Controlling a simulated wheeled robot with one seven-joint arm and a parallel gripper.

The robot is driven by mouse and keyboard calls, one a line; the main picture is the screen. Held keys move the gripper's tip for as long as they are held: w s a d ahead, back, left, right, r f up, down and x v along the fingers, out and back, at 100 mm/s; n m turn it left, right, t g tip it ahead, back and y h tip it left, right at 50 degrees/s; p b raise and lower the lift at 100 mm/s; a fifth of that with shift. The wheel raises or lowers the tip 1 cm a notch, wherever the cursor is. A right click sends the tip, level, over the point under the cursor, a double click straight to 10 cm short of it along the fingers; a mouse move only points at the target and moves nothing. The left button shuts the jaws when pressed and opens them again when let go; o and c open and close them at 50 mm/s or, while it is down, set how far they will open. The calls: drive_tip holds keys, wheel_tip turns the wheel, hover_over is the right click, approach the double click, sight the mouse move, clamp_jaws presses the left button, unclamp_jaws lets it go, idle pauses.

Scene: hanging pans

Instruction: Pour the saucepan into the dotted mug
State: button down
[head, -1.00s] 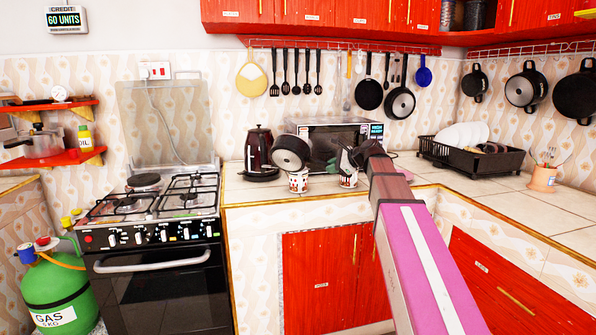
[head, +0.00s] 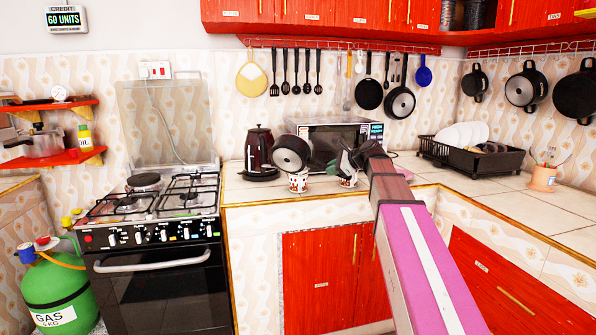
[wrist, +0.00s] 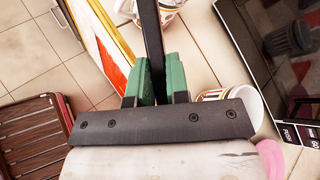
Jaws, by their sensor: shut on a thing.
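My gripper (head: 338,162) is shut on the long dark handle (wrist: 152,45) of the saucepan (head: 291,154). The pan is held tipped on its side, to the left of my gripper and above the counter. It is just above a white mug with reddish marks (head: 298,182); part of what looks like this mug shows at the top of the wrist view (wrist: 168,5). A second mug (head: 347,181) stands below my gripper and shows bands of colour in the wrist view (wrist: 246,97). The dots are too small to make out surely. No poured contents are visible.
A microwave (head: 335,131) stands close behind my gripper. A dark kettle (head: 259,150) stands left of the pan, and the gas stove (head: 150,215) is further left. A black dish rack (head: 475,160) is at the right.

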drive_tip(key=shift+m+g, duration=0.4)
drive_tip(key=shift+g, duration=0.1)
idle(0.9)
